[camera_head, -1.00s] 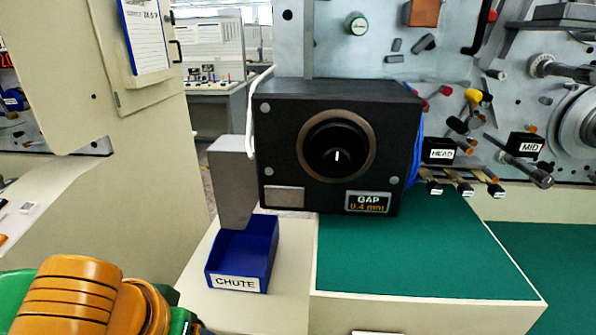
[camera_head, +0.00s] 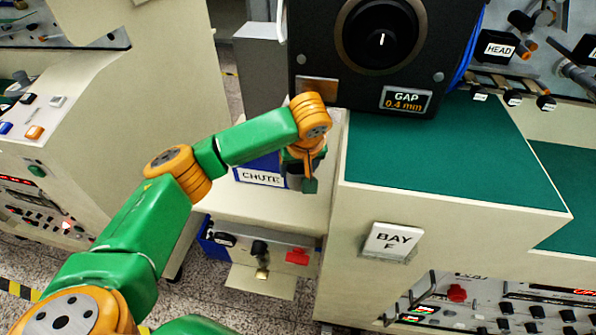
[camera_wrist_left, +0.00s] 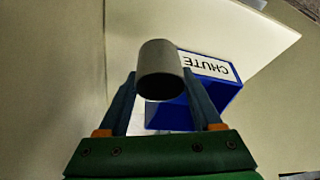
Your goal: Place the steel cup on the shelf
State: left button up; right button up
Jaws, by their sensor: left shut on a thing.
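The steel cup (camera_wrist_left: 160,65) shows in the left wrist view as a plain grey cylinder with a dark end toward the camera. My left gripper (camera_wrist_left: 165,90) is shut on it, one finger on each side. In the head view my left gripper (camera_head: 308,184) points down at the right front of the blue CHUTE bin (camera_head: 262,177), partly covering it. The bin also shows behind the cup in the left wrist view (camera_wrist_left: 225,92). No surface is clearly marked as the shelf. My right gripper is out of view.
A black box (camera_head: 335,88) with a knob and a GAP display stands behind the gripper. The green-topped bench (camera_head: 450,160) to the right has a clear front area. A grey block (camera_head: 262,75) stands behind the bin.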

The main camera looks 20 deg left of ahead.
aim_at(298, 184)
pick_arm(q)
notch_tip(298, 184, down, 5)
jog(key=shift+f, duration=0.15)
jog(key=o, duration=1.4)
jog(key=shift+f, duration=0.15)
